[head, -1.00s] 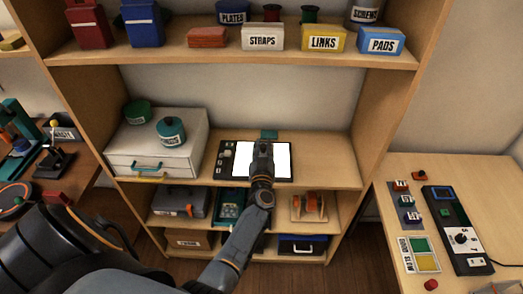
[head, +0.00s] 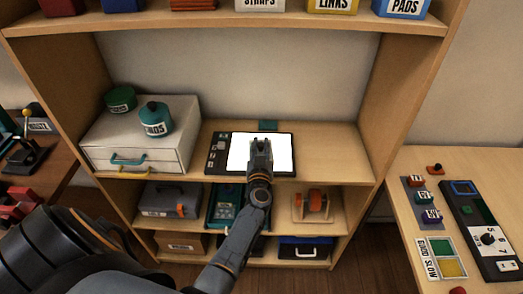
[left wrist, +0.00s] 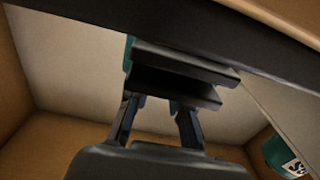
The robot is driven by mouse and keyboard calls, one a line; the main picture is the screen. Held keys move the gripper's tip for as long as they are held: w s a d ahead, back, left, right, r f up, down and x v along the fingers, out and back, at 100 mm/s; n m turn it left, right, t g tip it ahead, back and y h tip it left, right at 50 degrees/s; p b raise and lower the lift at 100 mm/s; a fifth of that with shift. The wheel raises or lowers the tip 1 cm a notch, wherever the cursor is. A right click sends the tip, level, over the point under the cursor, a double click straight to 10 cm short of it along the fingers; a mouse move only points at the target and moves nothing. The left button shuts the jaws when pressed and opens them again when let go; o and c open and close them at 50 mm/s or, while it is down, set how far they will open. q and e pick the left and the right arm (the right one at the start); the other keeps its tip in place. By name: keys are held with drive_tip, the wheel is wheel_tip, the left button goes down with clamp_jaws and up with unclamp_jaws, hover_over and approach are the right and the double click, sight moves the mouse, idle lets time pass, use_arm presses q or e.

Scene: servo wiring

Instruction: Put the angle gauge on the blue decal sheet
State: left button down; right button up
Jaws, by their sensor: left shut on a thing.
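My left gripper (head: 260,148) is over the bright white panel in the head view, its fingers pointing toward the back of the shelf. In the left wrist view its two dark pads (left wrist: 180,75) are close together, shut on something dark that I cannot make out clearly. I cannot tell whether this is the angle gauge. A small teal thing (head: 267,125) lies at the panel's back edge. Teal also shows just behind the pads in the left wrist view (left wrist: 128,52). I cannot pick out a blue decal sheet. My right gripper is not in view.
The white panel in its black frame (head: 222,155) lies on the middle shelf (head: 325,150). A white drawer box (head: 130,155) with teal and green pots stands left of it. The shelf right of the panel is clear. The upper shelf (head: 230,22) overhangs.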

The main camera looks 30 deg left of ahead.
use_arm(q)
drive_tip(key=shift+r, duration=0.2)
drive_tip(key=shift+f, duration=0.25)
drive_tip(key=c, duration=1.2)
unclamp_jaws()
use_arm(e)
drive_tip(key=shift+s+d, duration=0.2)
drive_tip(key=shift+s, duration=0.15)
use_arm(q)
drive_tip(key=shift+r, duration=0.1)
